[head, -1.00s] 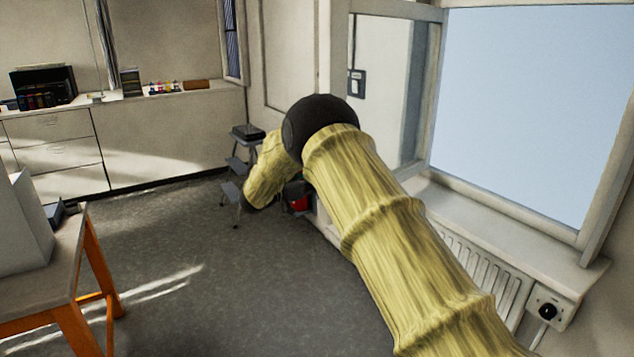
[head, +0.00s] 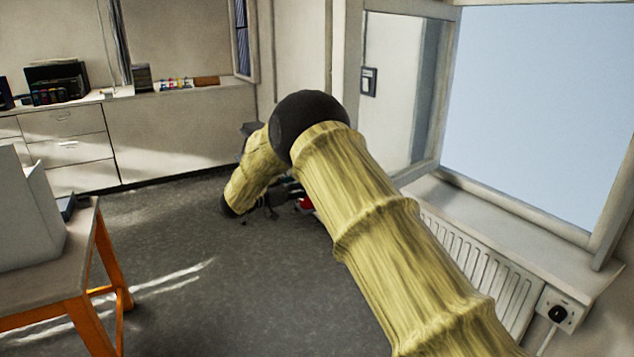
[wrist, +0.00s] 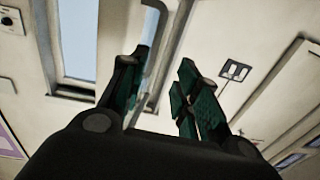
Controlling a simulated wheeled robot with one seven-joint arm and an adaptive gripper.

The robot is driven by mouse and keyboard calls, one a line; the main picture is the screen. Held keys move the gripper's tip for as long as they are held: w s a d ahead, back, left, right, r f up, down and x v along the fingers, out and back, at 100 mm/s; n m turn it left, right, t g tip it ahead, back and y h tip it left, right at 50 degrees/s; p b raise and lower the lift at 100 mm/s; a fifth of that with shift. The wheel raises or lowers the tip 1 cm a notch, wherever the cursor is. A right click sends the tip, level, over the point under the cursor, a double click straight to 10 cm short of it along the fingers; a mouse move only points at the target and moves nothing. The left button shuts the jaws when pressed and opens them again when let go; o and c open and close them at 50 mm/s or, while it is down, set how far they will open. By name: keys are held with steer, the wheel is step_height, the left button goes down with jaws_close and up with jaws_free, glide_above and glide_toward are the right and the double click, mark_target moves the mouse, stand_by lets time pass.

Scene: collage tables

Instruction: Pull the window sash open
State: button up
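The window (head: 530,110) is at the right in the head view, with a pale frame and blue panes. A pale upright frame (head: 432,95) with a grey side stands at its left edge; I cannot tell whether this is the sash. My gripper (head: 268,208) is dark, low and left of the window, clear of it and partly hidden by my arm. In the wrist view my gripper (wrist: 165,85) is open, its green-padded fingers apart. A bent grey bar (wrist: 157,50) shows between and beyond the fingertips; contact is not visible. A blue pane (wrist: 78,40) lies to its left.
A sill (head: 490,215) and radiator (head: 480,270) run below the window, with a socket (head: 560,312) at the right. A table with orange legs (head: 108,260) stands left. A dark step stool is mostly hidden behind my arm. The middle floor (head: 200,280) is clear.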

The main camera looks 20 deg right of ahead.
steer(key=shift+v, duration=2.05)
steer(key=shift+f, duration=0.1)
steer(key=s+d+f+n+t+y, duration=0.1)
steer(key=s+f+n+t+y, duration=0.35)
steer(key=f, duration=0.95)
steer(key=s+d+f+n+t+y, duration=0.1)
steer(key=s+f+n+t+y, duration=0.35)
steer(key=f, duration=0.95)
steer(key=s+f+n+g+y, duration=0.2)
steer(key=s+f+n+g, duration=0.15)
steer(key=s+f, duration=0.7)
steer(key=s+a+f+n+g+y, duration=0.15)
steer(key=s+f, duration=0.25)
steer(key=s, duration=0.7)
steer(key=s+a+f+n+g+y, duration=0.1)
steer(key=s+f+g+y, duration=0.3)
steer(key=s, duration=0.7)
steer(key=s+a+g+y, duration=0.1)
steer(key=s+g, duration=0.3)
steer(key=s, duration=1.9)
steer(key=shift+a, duration=0.4)
